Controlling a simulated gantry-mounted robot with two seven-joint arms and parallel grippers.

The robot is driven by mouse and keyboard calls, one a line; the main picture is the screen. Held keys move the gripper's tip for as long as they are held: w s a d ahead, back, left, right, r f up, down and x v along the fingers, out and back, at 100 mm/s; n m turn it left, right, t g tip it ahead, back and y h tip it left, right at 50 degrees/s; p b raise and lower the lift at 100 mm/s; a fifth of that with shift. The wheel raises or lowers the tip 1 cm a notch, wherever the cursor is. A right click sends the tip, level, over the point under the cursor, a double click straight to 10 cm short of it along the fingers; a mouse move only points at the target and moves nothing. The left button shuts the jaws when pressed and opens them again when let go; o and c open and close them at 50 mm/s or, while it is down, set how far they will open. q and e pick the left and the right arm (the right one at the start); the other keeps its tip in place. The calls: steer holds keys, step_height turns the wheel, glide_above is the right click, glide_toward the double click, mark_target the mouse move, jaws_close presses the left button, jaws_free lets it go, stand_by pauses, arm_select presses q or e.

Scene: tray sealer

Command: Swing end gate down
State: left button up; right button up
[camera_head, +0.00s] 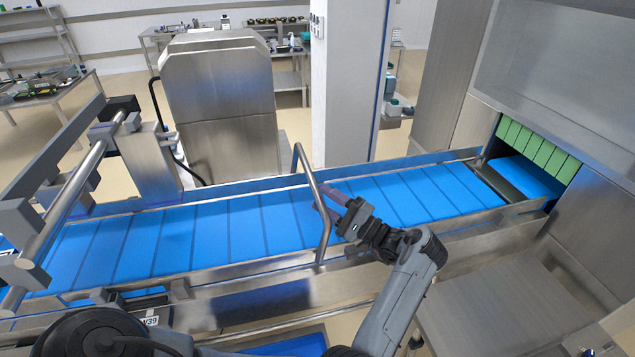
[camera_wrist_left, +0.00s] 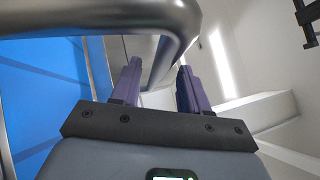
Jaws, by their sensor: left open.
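The end gate (camera_head: 302,160) is a bent grey metal bar. It stands raised across the blue conveyor in the head view, with its lower end near the front rail. My left gripper (camera_head: 330,203) is close beside the gate's near leg, with its purple fingers reaching around it. In the left wrist view, the gate bar (camera_wrist_left: 95,16) runs across the top and bends down between the open fingers of the left gripper (camera_wrist_left: 160,68). Whether the fingers touch the bar I cannot tell. My right gripper is not in view.
The blue slatted conveyor (camera_head: 230,225) carries no trays in the visible stretch. Green curtain strips (camera_head: 538,147) hang at the machine opening on the right. A steel frame with rollers (camera_head: 75,180) stands at the left. A white pillar (camera_head: 345,80) rises behind the belt.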

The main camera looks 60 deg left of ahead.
arm_select(q)
steer(key=shift+p+x, duration=0.8)
steer(key=shift+x, duration=0.7)
jaws_close()
